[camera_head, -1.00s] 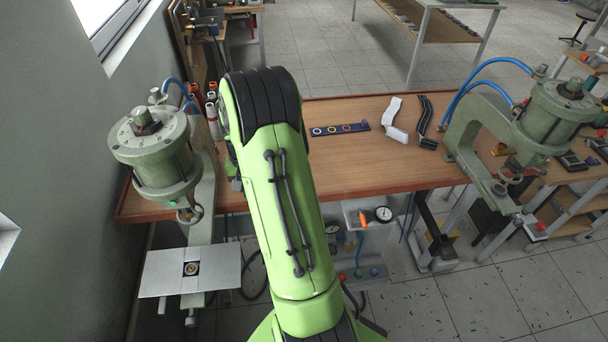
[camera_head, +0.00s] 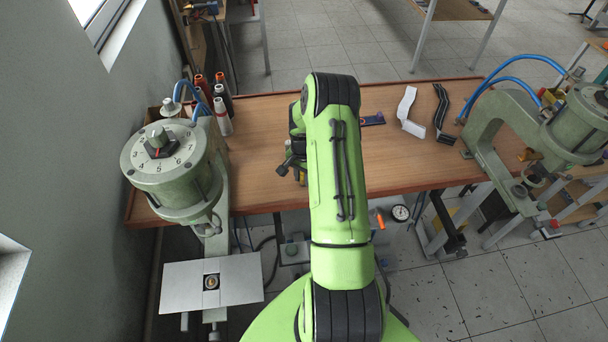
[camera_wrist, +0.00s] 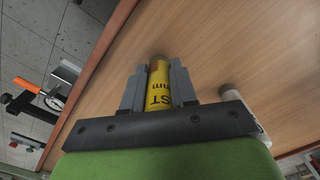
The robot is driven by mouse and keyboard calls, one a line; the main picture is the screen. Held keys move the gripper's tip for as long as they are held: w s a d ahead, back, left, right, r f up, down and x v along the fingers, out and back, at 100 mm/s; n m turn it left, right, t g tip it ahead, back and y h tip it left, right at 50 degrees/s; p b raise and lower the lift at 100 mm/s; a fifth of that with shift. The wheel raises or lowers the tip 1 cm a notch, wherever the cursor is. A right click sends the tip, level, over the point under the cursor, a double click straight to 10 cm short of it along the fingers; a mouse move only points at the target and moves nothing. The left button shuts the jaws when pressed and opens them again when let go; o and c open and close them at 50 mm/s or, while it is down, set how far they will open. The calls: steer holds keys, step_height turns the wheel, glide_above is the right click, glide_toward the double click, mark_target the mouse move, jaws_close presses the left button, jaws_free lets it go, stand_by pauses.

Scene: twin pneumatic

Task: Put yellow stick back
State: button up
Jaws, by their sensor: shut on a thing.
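A yellow stick (camera_wrist: 158,88) with dark lettering shows in the wrist view, held between the two grey fingers of my gripper (camera_wrist: 159,72). Its far end points at the wooden table top (camera_wrist: 215,50); I cannot tell whether it touches. In the head view my arm covers most of the gripper, and the stick cannot be made out clearly. A dark strip (camera_head: 373,119) lies on the table behind my arm; only its right end shows.
Several red, dark and white bottles (camera_head: 222,115) stand at the table's back left. A green press (camera_head: 170,175) stands at the left, another (camera_head: 560,130) at the right. White (camera_head: 407,112) and black (camera_head: 441,110) angled pieces lie right of the strip. The table's middle right is clear.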

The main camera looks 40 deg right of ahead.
steer(key=shift+f+b, duration=0.2)
steer(key=shift+b, duration=0.1)
steer(key=o, duration=0.9)
steer(key=shift+o, duration=0.2)
steer(key=shift+r, duration=0.1)
